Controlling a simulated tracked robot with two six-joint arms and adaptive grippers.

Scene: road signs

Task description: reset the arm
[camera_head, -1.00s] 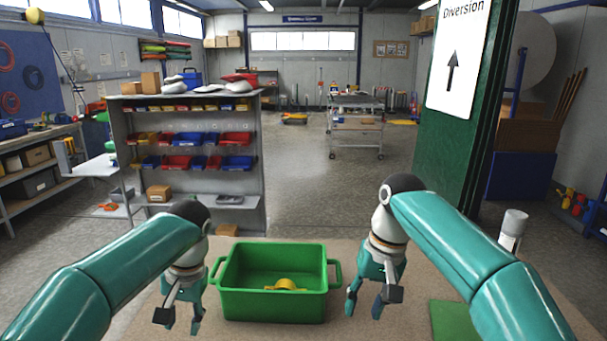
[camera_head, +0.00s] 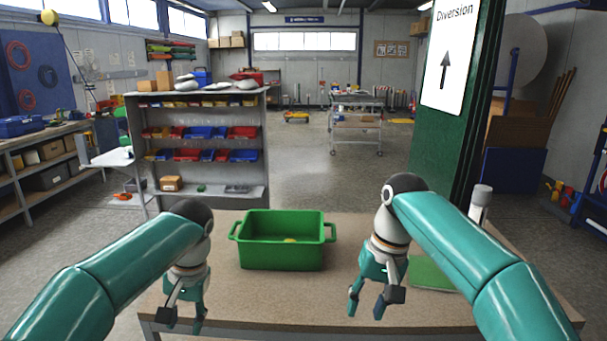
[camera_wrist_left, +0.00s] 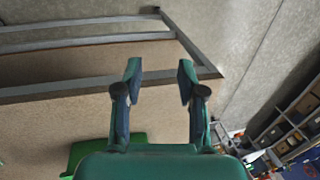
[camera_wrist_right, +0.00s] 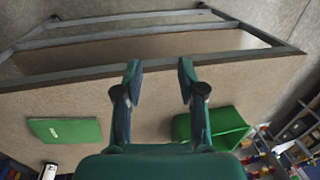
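My left gripper (camera_head: 182,316) hangs pointing down near the front left of the table (camera_head: 270,300). In the left wrist view its fingers (camera_wrist_left: 160,82) are apart with nothing between them. My right gripper (camera_head: 367,302) hangs down over the table, right of the green crate (camera_head: 281,262). In the right wrist view its fingers (camera_wrist_right: 160,82) are also apart and empty. Both arms are bent inward and neither gripper touches the crate. A small yellow thing (camera_head: 291,240) lies inside the crate, mostly hidden by the front wall.
A green flat piece (camera_head: 432,274) and a white-topped cylinder (camera_head: 480,204) are on the table's right. A green post with a Diversion sign (camera_head: 447,60) stands behind. A shelf rack (camera_head: 200,180) is at left, a trolley (camera_head: 356,125) further back. The middle floor is clear.

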